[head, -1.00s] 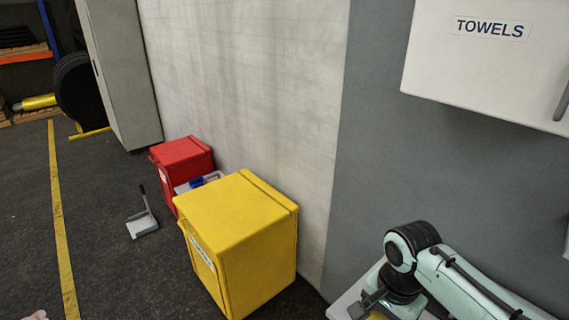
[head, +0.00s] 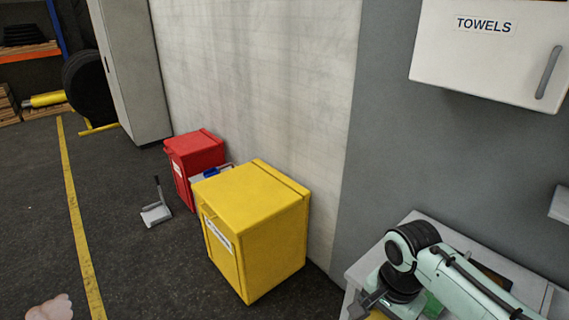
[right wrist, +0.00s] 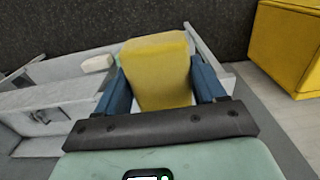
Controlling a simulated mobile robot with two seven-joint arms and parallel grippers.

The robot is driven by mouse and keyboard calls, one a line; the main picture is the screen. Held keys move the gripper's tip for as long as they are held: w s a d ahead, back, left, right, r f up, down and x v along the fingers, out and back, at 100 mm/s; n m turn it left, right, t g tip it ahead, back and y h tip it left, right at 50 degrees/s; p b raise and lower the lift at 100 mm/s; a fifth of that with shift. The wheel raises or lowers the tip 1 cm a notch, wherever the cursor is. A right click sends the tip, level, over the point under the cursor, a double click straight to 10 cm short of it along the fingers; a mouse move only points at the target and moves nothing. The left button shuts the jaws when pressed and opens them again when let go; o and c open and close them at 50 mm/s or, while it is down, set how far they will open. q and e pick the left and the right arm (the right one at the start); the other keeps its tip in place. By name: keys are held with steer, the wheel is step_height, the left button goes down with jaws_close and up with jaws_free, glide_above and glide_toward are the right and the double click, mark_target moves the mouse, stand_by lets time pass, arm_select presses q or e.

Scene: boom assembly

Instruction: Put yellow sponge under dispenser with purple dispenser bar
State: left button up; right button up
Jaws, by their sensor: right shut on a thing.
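My right gripper (right wrist: 162,85) is shut on a yellow sponge (right wrist: 157,70), held between its two blue fingers in the right wrist view. The sponge's upper part sticks out beyond the fingers. In the head view my right gripper (head: 372,303) is at the bottom edge above the grey counter (head: 420,218), with a sliver of yellow below it. My left gripper is not in view. No dispenser with a purple bar can be made out.
A white towels cabinet (head: 492,52) hangs at upper right. A light box (head: 560,204) is cut off at the right edge. A yellow bin (head: 250,230), red bin (head: 192,160) and dustpan (head: 155,213) stand left of the counter. A pinkish rag (head: 50,307) lies on open floor.

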steer(key=w+f+n, duration=0.4)
steer(key=f+n, duration=0.1)
steer(key=f, duration=0.7)
steer(key=w+a+f+n, duration=0.1)
steer(key=w+f+n, duration=0.3)
steer(key=f, duration=0.9)
steer(key=shift+w+n, duration=0.35)
steer(key=shift+n, duration=0.15)
steer(key=shift+a, duration=0.15)
